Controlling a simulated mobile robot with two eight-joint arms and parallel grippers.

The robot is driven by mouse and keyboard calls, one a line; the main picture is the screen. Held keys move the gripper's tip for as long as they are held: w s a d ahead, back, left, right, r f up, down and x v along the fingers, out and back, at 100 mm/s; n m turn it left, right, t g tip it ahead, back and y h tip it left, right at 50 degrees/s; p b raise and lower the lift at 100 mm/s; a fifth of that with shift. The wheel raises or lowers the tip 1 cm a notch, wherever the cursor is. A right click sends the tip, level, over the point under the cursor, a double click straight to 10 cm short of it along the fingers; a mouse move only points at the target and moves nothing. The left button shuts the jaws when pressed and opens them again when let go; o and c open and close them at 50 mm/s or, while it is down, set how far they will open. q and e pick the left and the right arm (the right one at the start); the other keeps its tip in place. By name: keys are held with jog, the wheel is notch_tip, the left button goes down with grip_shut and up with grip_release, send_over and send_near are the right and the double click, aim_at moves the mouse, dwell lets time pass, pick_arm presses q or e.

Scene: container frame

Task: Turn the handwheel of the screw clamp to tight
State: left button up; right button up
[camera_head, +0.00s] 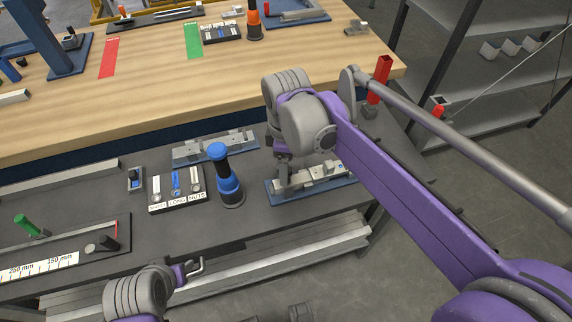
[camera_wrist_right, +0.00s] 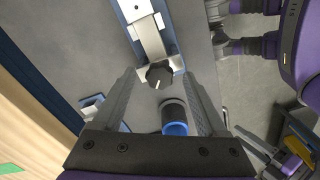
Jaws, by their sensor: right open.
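The screw clamp (camera_head: 322,182) is a grey metal fixture on a blue plate, on the dark near bench. It also shows at the top of the right wrist view (camera_wrist_right: 148,36). Its handwheel (camera_wrist_right: 159,75) is a black lobed knob with a pale mark at the clamp's end; in the head view my right arm hides it. My right gripper (camera_head: 281,164) points down over this end. In the wrist view its open fingers (camera_wrist_right: 158,80) stand on either side of the knob, with gaps showing. My left gripper (camera_head: 192,268) is low at the near bench edge; its jaw state is unclear.
A blue-and-black upright tool (camera_head: 229,185) stands left of the clamp, close to the right gripper. A labelled parts tray (camera_head: 177,206) and another fixture on a blue plate (camera_head: 190,154) are near it. The wooden bench (camera_head: 150,80) lies behind. A red block (camera_head: 379,80) stands at right.

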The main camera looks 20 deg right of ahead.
jog(key=shift+f, duration=0.25)
grip_shut()
